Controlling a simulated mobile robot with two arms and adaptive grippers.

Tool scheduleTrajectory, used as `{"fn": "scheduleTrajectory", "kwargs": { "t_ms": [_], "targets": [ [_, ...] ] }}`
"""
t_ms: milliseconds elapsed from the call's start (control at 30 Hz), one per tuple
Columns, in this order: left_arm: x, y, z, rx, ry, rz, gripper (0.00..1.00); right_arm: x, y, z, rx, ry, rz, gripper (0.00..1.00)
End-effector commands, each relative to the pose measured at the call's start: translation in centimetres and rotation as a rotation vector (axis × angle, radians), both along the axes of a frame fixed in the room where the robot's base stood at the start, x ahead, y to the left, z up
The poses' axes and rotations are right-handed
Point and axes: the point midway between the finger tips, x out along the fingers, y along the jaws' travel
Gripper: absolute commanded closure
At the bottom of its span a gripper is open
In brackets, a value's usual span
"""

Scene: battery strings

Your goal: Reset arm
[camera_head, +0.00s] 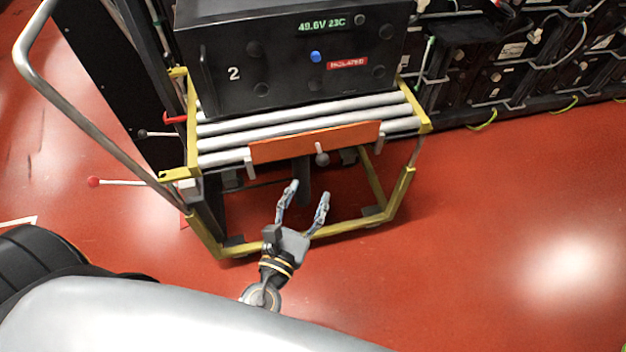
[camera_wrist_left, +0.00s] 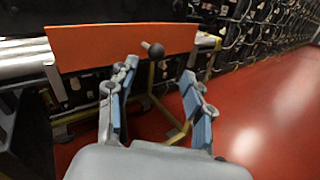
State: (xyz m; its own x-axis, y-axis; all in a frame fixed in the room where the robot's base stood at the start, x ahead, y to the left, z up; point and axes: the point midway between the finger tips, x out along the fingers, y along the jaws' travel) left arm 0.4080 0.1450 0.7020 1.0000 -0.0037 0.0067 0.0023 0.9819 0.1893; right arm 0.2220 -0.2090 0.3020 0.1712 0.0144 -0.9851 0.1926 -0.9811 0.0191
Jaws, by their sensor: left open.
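My left gripper (camera_head: 305,205) is open and empty. In the head view it is in front of the cart's lower yellow frame, below the orange plate (camera_head: 290,146). In the left wrist view my left gripper (camera_wrist_left: 158,92) shows its two fingers spread apart. The orange plate (camera_wrist_left: 90,48) lies beyond the fingers there, with a dark round knob (camera_wrist_left: 156,50) between the fingertips in the picture. I cannot tell how far the fingers are from it. My right gripper is in neither view.
A black battery box (camera_head: 285,85) numbered 2 sits on the roller cart's rollers (camera_head: 225,128). Battery racks (camera_head: 500,70) line the back right. Red floor (camera_head: 480,220) is clear at right.

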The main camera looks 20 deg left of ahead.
Motion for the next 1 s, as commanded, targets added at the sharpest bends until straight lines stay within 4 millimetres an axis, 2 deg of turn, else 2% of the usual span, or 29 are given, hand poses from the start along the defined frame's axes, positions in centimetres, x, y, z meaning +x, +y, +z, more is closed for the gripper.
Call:
{"fn": "scheduleTrajectory", "kwargs": {
  "t_ms": [133,600,700,767,867,967,1000],
  "targets": [
    [-0.6,0.0,0.1,0.000,-0.002,0.000,0.49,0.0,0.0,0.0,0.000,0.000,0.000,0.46],
    [-0.6,0.0,0.1,0.000,-0.001,0.000,0.49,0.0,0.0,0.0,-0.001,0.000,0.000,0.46],
    [-0.5,0.2,-0.6,-0.033,0.016,0.009,0.49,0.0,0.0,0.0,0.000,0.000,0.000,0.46],
    [-0.4,0.7,-1.9,-0.102,0.048,0.028,0.49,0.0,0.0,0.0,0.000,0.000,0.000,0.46],
    [-0.3,2.3,-6.0,-0.323,0.144,0.101,0.49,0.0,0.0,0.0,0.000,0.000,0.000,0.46],
    [-0.8,4.6,-11.9,-0.649,0.263,0.243,0.49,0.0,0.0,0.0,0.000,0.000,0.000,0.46],
    [-1.3,5.4,-14.5,-0.790,0.308,0.317,0.49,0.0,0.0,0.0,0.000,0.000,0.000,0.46]
  ]
}}
